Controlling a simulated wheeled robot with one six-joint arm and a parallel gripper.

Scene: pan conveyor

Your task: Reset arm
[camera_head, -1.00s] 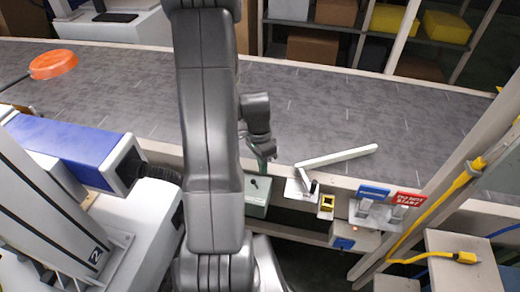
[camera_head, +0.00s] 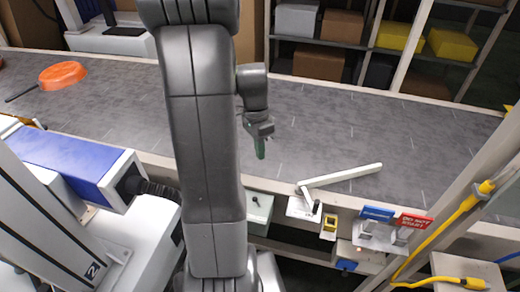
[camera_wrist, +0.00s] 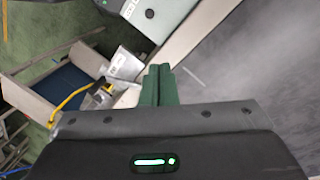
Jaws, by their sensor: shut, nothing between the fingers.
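My gripper (camera_head: 261,148) hangs over the grey conveyor belt in the head view, its green fingers pointing down. It is shut and empty. In the wrist view the green fingers (camera_wrist: 158,85) are together, with nothing between them. My arm stands upright in the middle of the head view and hides part of the belt behind it.
An orange pan (camera_head: 62,74) lies on the belt (camera_head: 330,130) at the left. A white lever (camera_head: 340,176) and a control box (camera_head: 258,207) sit on the near edge. Signs (camera_head: 415,221) and a yellow cable (camera_head: 460,205) are at the right. Shelves with boxes (camera_head: 400,35) stand behind.

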